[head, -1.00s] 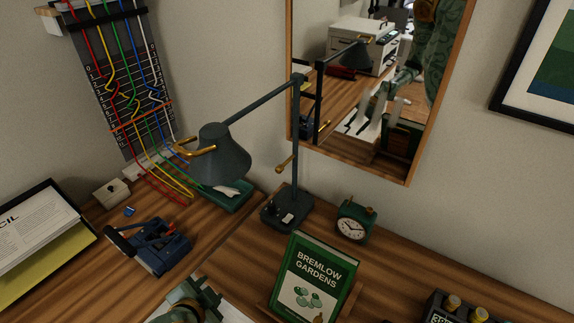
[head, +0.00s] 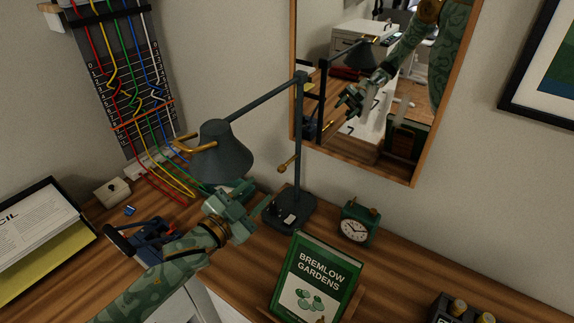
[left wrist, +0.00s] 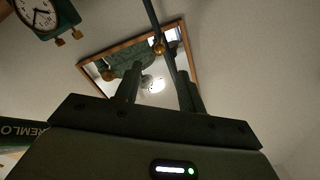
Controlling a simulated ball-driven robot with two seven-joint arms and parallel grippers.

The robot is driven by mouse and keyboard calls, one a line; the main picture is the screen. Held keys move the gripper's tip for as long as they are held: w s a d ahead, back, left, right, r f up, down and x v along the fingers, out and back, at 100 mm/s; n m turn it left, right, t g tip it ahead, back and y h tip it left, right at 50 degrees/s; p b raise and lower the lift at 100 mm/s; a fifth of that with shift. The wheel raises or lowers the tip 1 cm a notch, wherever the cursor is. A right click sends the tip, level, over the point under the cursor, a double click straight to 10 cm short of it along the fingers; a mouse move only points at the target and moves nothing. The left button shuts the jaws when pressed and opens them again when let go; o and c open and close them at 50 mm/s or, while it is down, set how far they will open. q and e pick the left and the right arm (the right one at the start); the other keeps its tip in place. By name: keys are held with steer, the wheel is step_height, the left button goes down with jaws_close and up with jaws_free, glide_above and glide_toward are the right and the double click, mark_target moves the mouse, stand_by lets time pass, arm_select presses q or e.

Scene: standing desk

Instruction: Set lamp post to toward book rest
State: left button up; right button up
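The desk lamp stands on a dark base (head: 289,207). Its upright lamp post (head: 298,135) carries an arm reaching left to the grey shade (head: 222,155), which has a brass handle (head: 193,147). A small brass knob (head: 287,163) sticks out from the post. The wooden book rest (head: 350,300) holds a green book (head: 317,277) right of and in front of the lamp. My left gripper (head: 250,203) is left of the post, below the shade, and holds nothing. In the left wrist view its fingers (left wrist: 158,78) are apart, with the post (left wrist: 166,50) beyond them. My right gripper is not visible.
A green clock (head: 359,223) stands right of the lamp base. A blue device (head: 145,238) and a small switch box (head: 112,192) lie at the left. A mirror (head: 380,100) hangs behind the lamp. A dark device with brass knobs (head: 462,308) sits at the lower right.

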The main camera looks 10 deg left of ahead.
mark_target(283, 168)
arm_select(q)
steer(key=b+x, duration=0.2)
steer(key=x, duration=0.9)
steer(key=shift+w+d+f+b, duration=0.15)
steer(key=shift+w+b, duration=0.2)
steer(key=shift+b, duration=0.05)
steer(key=shift+w+d, duration=0.25)
steer(key=shift+w, duration=0.35)
jaws_close()
